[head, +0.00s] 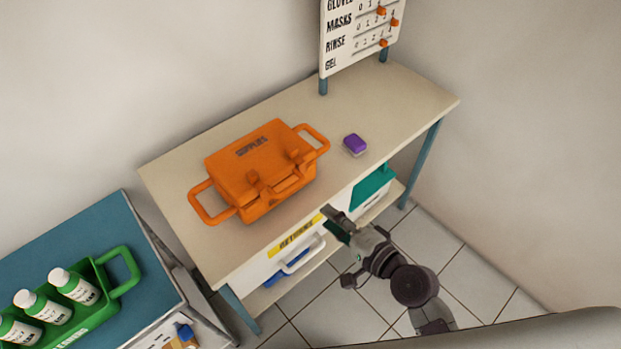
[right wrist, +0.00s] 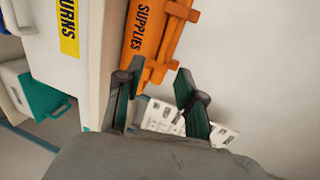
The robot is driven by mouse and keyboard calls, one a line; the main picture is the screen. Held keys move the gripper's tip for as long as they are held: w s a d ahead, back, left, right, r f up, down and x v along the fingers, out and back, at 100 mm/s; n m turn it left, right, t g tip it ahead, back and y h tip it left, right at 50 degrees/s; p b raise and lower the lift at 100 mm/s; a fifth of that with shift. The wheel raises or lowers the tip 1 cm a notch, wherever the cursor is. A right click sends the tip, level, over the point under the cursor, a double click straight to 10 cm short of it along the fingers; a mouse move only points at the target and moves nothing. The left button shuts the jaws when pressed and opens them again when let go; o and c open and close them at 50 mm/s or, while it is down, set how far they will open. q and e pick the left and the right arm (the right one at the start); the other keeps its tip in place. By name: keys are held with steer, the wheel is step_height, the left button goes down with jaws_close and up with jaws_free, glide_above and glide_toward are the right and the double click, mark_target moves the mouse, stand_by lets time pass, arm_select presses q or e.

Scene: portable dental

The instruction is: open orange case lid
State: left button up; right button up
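The orange case (head: 258,168), marked SUPPLIES, lies on the beige table with its lid (head: 250,150) shut. It has a loop handle on each side and two latches (head: 273,178) on its front edge. My right gripper (head: 337,222) is open and empty in front of the table's front edge, to the lower right of the case and apart from it. In the right wrist view, its two fingers (right wrist: 160,78) are spread, with the orange case (right wrist: 152,38) beyond them. My left gripper is not in view.
A purple block (head: 355,144) lies right of the case. A white bin marked RETURNS (head: 290,255) and a teal bin (head: 372,187) sit under the tabletop (head: 410,100). A sign board (head: 358,35) stands behind. A green carrier (head: 95,315) with bottles is on the blue-topped cart at left.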

mark_target(293, 189)
steer(key=x, duration=0.4)
steer(key=p+x, duration=0.1)
steer(key=x, duration=0.3)
steer(key=r+x, duration=0.1)
steer(key=x, duration=0.3)
steer(key=shift+w+a+p, duration=0.2)
steer(key=shift+a+p, duration=0.05)
steer(key=shift+p, duration=0.05)
steer(key=shift+w+a+f, duration=0.2)
steer(key=shift+w+a, duration=0.2)
steer(key=shift+w, duration=0.15)
steer(key=shift+c, duration=0.2)
jaws_close()
